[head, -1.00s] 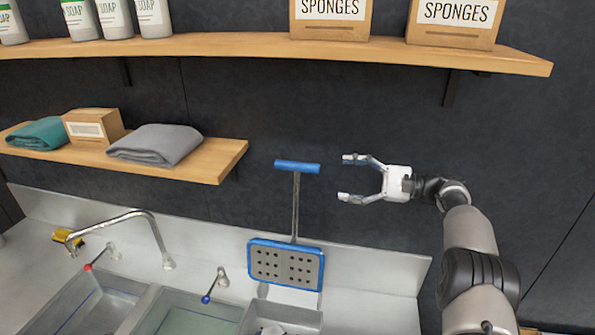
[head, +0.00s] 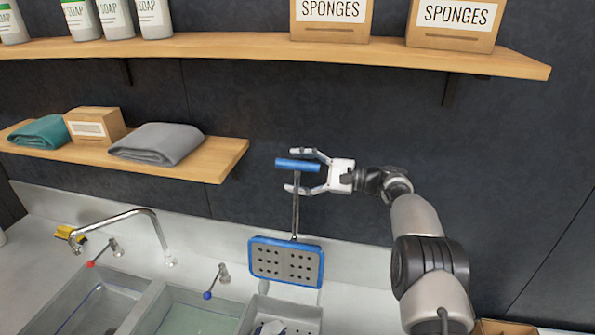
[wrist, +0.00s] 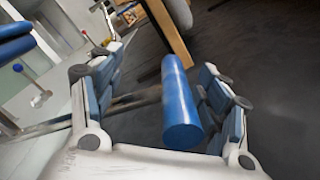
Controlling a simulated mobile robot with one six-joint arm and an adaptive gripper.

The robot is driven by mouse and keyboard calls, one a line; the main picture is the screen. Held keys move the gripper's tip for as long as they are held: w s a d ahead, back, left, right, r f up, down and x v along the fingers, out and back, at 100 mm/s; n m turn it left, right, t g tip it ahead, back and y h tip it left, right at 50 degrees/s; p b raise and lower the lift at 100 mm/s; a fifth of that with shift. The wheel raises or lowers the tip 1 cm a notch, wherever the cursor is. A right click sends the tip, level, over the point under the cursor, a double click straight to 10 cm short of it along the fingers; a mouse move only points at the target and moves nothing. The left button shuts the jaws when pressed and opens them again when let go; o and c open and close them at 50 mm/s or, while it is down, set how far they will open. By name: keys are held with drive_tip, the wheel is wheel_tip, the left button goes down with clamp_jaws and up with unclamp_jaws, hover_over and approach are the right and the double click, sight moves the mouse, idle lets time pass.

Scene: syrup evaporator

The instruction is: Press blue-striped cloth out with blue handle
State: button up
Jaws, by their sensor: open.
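The blue handle (head: 298,165) is a short horizontal bar on top of a metal rod (head: 296,212). The rod rises from a blue-framed plate with holes (head: 286,262) above the right-hand basin. My gripper (head: 306,171) is open at the handle, coming from the right. In the wrist view the handle (wrist: 179,105) lies between the two spread fingers, and I see gaps beside it. A cloth with blue on white (head: 270,327) shows partly in the basin under the plate; its stripes are hard to make out.
A wooden shelf (head: 222,174) with a grey towel (head: 156,143) ends left of the handle. A longer shelf (head: 240,47) with soap bottles and sponge boxes runs above. A faucet (head: 150,215) and basins are at lower left.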

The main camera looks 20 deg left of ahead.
drive_tip(key=shift+s, duration=0.1)
drive_tip(key=c, duration=1.5)
